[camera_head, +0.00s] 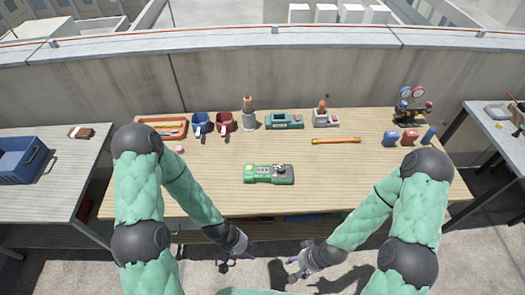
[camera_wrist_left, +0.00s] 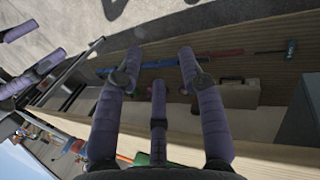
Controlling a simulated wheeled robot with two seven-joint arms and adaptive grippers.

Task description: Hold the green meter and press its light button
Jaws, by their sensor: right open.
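The green meter (camera_head: 262,174) lies flat near the middle of the wooden table in the head view, with a dark raised part toward its right end. Its light button is too small to make out. My left gripper (camera_head: 240,257) is in front of the table's near edge, apart from the meter. In the left wrist view its purple fingers (camera_wrist_left: 159,62) are spread with nothing between them. My right gripper (camera_head: 298,263) is also in front of the near edge, open and empty. Its purple fingers also show in the left wrist view (camera_wrist_left: 28,75).
Along the back of the table (camera_head: 350,180) stand an orange tray (camera_head: 182,134), blue (camera_head: 201,122) and red (camera_head: 224,122) holders, a teal device (camera_head: 284,120) and a gauge set (camera_head: 410,105). An orange-yellow rod (camera_head: 336,141) lies right of centre. The tabletop around the meter is clear.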

